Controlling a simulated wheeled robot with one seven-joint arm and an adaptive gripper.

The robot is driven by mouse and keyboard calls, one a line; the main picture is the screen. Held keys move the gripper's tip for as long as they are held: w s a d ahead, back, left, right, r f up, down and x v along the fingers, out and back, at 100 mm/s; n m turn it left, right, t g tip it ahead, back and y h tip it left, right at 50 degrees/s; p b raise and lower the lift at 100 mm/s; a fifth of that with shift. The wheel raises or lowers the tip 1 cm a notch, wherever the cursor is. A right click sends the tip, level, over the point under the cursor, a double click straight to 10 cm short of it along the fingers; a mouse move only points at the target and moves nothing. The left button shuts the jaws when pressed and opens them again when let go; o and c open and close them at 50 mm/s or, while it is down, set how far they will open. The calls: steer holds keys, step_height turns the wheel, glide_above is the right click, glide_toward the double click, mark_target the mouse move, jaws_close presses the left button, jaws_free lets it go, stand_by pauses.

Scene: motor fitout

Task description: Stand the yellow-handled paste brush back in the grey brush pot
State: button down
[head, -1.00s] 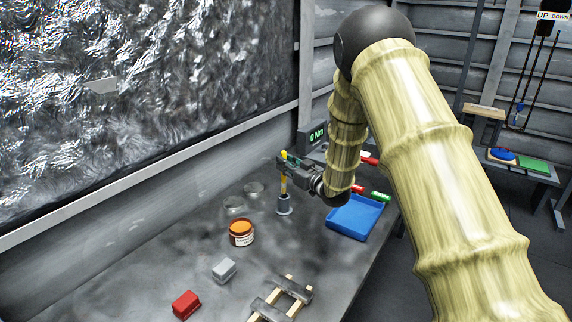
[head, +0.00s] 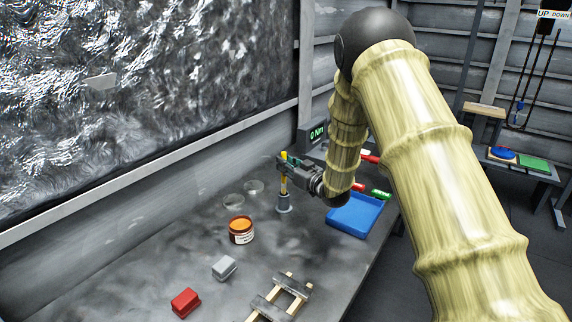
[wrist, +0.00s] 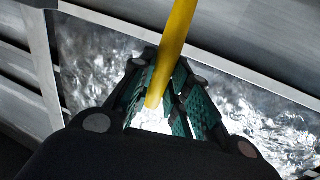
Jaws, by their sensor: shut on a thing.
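The yellow-handled paste brush (head: 284,184) is upright in the head view, with its lower end at the mouth of the grey brush pot (head: 284,203). My gripper (head: 285,166) is shut on the brush's handle, above the pot. In the wrist view the yellow handle (wrist: 176,42) runs between the fingers of my gripper (wrist: 163,95). The brush's bottom end is hidden, and I cannot tell how deep it sits in the pot. The pot stands upright on the grey bench (head: 150,255).
An orange-topped jar (head: 241,230) and clear round dishes (head: 233,201) stand left of the pot. A blue tray (head: 354,215) is to the right. A grey block (head: 224,268), a red block (head: 185,303) and a wooden frame (head: 281,298) lie nearer the front.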

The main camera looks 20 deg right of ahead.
mark_target(285, 178)
steer(key=shift+f+b, duration=1.9)
steer(key=shift+f, duration=1.15)
stand_by(1.0)
stand_by(0.4)
steer(key=c, duration=1.3)
jaws_free()
steer(key=v, duration=1.2)
